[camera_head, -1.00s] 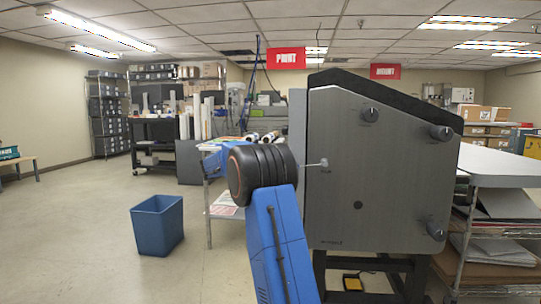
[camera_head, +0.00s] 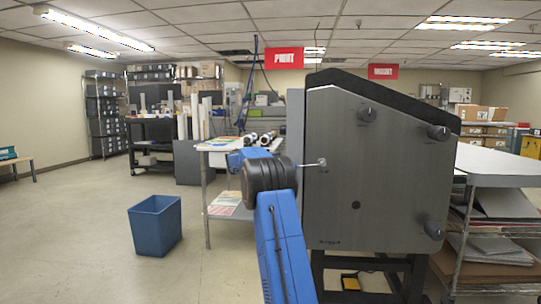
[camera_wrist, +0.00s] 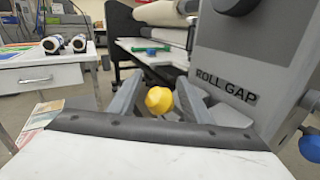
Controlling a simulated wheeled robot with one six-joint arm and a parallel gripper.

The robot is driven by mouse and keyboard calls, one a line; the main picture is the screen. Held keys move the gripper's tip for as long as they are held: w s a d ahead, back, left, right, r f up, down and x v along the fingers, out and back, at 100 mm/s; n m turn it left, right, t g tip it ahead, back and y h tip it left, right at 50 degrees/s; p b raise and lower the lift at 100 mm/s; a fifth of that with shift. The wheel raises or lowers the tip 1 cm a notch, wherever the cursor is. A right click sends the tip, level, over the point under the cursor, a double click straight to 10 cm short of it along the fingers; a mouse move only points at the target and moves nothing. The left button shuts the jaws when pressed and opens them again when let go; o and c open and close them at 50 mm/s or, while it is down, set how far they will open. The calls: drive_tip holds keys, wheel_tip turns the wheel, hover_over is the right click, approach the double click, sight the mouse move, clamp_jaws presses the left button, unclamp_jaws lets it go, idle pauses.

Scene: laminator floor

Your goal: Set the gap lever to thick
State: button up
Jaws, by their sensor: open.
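The gap lever shows in the head view as a thin metal rod (camera_head: 308,164) on the laminator's grey side panel (camera_head: 380,200), pointing left from its pivot. Its outer end is hidden behind my wrist. In the wrist view a yellow knob (camera_wrist: 159,101) sits between the two grey fingers of my gripper (camera_wrist: 160,86). The fingers are open, with a gap visible on either side of the knob. The words ROLL GAP (camera_wrist: 226,88) are printed on the panel to the right. No thick mark is readable. In the head view my gripper is hidden behind my wrist.
Other dark knobs (camera_head: 438,132) stick out of the panel. A white-topped table (camera_head: 222,146) with rolls stands behind my arm on the left. A blue bin (camera_head: 155,225) stands on the floor at left. A loaded shelf cart (camera_head: 500,180) stands at right. The left floor is open.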

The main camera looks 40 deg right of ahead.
clamp_jaws()
drive_tip(key=f+n, duration=0.1)
drive_tip(key=w+a+f+n+h, duration=0.1)
drive_tip(key=f, duration=0.1)
drive_tip(key=w+f+n, duration=0.1)
drive_tip(key=shift+w+a+f+n+t+h, duration=0.1)
drive_tip(key=shift+a+f+n+t+h, duration=0.2)
drive_tip(key=shift+a+f+t, duration=0.1)
idle(0.3)
unclamp_jaws()
drive_tip(key=shift+r, duration=0.1)
drive_tip(key=shift+a, duration=0.1)
